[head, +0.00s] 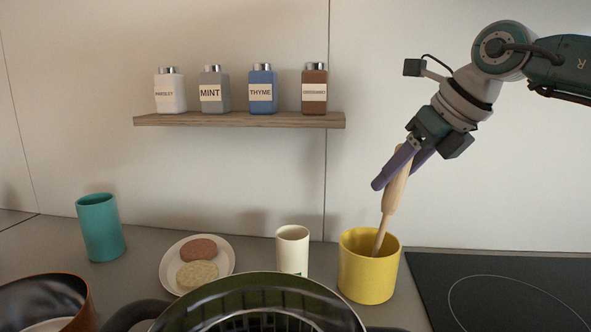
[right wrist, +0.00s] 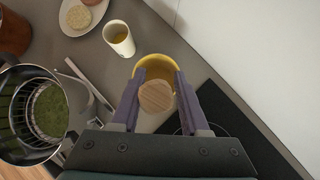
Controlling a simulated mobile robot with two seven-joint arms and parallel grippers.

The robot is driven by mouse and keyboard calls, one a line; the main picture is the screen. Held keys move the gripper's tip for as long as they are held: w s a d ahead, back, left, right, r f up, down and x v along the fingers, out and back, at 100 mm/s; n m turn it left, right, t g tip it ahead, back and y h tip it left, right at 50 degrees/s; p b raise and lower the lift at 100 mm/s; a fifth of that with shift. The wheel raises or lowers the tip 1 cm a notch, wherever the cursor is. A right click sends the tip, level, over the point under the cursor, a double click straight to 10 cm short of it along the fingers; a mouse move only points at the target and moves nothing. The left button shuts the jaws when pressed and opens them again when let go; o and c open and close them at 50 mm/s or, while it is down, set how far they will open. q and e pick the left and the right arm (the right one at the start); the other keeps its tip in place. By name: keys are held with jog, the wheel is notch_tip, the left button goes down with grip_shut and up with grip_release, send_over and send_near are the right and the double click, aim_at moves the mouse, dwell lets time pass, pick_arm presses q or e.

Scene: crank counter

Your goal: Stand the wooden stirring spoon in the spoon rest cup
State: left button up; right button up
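The wooden stirring spoon (head: 394,189) is held in my right gripper (head: 393,179), its purple fingers on either side of the thick upper handle. The spoon is slightly tilted. Its lower end is inside the yellow cup (head: 368,279), below the rim; the near wall hides the tip, so I cannot tell whether it touches the bottom. In the right wrist view the spoon's round end (right wrist: 156,96) shows between the fingertips, above the yellow cup (right wrist: 157,62). My left gripper is not in view.
A cream cup (head: 292,252) stands left of the yellow cup. A plate (head: 227,268) with two round patties, a teal cup (head: 101,230) and a pot (head: 262,285) are nearby. The black hob (head: 490,290) is at right. A shelf (head: 240,120) holds several spice jars.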

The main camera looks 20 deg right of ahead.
jog(key=o, duration=0.3)
jog(key=b+v, duration=0.1)
jog(key=v, duration=0.9)
jog(key=shift+w, duration=0.1)
dwell(0.5)
